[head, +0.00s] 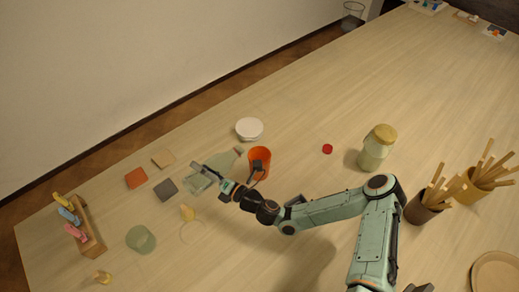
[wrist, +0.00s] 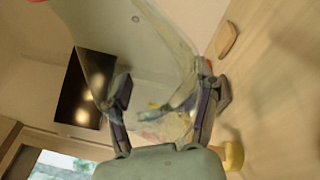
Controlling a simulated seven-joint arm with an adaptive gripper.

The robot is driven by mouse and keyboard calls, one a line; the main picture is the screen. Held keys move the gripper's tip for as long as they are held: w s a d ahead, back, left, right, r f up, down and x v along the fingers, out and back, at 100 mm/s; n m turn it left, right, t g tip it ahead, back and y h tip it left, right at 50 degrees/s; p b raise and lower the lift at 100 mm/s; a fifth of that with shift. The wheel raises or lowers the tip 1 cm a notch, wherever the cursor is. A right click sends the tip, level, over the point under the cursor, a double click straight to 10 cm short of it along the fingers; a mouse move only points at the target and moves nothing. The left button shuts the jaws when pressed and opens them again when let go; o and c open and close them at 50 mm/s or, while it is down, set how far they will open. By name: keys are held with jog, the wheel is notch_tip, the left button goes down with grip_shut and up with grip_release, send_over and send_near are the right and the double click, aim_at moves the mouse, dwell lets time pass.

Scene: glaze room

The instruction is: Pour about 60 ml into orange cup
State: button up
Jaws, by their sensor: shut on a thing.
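The orange cup (head: 259,170) stands upright on the table in the head view, just right of my gripper; part of my arm covers some of it. My gripper (head: 208,178) is shut on a clear, pale green bottle (head: 224,161). The bottle lies well over on its side, its neck pointing up and right towards the cup's rim. In the wrist view the see-through bottle (wrist: 160,60) fills the space between the fingers of my gripper (wrist: 164,88). I cannot make out a liquid level or a stream.
A white bowl (head: 249,127) stands behind the cup. A red cap (head: 327,148) and a cork-lidded jar (head: 375,153) are to the right, near pots of sticks (head: 420,211). Small tiles (head: 136,177), a green lump (head: 141,239) and a wooden rack (head: 91,233) are left.

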aim_at(217, 172)
jog(key=f+n, duration=0.1)
jog(key=w+d+f+n+h, duration=0.1)
jog(key=f, duration=0.1)
jog(key=d+f+n+g, duration=0.1)
jog(key=n, duration=0.1)
jog(key=shift+w+f+h+p, duration=0.3)
jog(key=shift+p, duration=0.05)
jog(key=shift+w+d+r+n+h, duration=0.2)
jog(key=shift+d+n+h, duration=0.2)
jog(key=shift+n, duration=0.3)
jog(key=shift+w+d+f+n+h+p, duration=0.1)
jog(key=shift+n+h+p, duration=0.35)
jog(key=shift+n+h, duration=0.6)
jog(key=n+h, duration=0.1)
jog(key=d+n, duration=0.1)
jog(key=n, duration=0.1)
jog(key=shift+w+f+t+h+p, duration=0.3)
jog(key=shift+w+f+h+p, duration=0.05)
jog(key=shift+f+p, duration=0.05)
